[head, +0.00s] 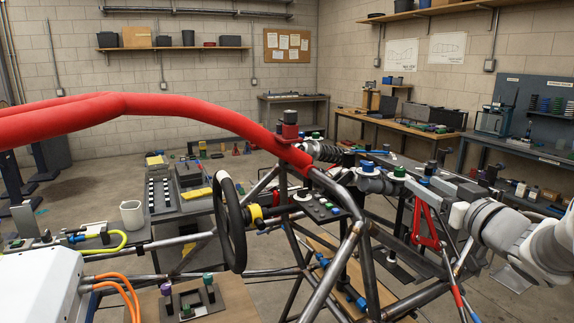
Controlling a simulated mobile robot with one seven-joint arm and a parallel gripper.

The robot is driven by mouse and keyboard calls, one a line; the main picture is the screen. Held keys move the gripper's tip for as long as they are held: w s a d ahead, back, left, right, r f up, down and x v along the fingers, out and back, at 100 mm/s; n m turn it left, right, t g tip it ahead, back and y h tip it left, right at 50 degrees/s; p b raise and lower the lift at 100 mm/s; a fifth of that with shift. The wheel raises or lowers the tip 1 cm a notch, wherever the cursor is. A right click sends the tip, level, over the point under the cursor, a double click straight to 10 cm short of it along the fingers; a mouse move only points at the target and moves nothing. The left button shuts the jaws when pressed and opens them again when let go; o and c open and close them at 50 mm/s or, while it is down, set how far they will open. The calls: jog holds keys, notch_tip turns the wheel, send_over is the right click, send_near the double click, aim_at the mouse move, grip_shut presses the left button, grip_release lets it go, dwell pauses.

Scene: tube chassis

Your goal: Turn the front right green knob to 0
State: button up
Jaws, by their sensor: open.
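A green knob (399,171) with a white base sits at the right end of the front right shock absorber, facing up. A blue knob (367,167) sits to its left on the same shock. My arm comes in from the right edge, and my gripper (424,181) points left, close to the right side of the green knob. The gripper is open. The gap between its fingers and the knob is too small to judge, and the knob's scale cannot be read.
The chassis tubes (352,245) and a red padded bar (130,103) cross the view. A steering wheel (230,220) stands left of a switch panel (322,207). A red bracket (424,225) hangs below my gripper. Workbenches line the walls.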

aim_at(403, 171)
jog(key=w, duration=0.3)
jog(key=w+a, duration=0.1)
jog(key=w, duration=0.5)
jog(key=shift+w+a+b, duration=0.2)
jog(key=shift+w+b, duration=0.2)
jog(key=shift+c, duration=0.2)
grip_shut()
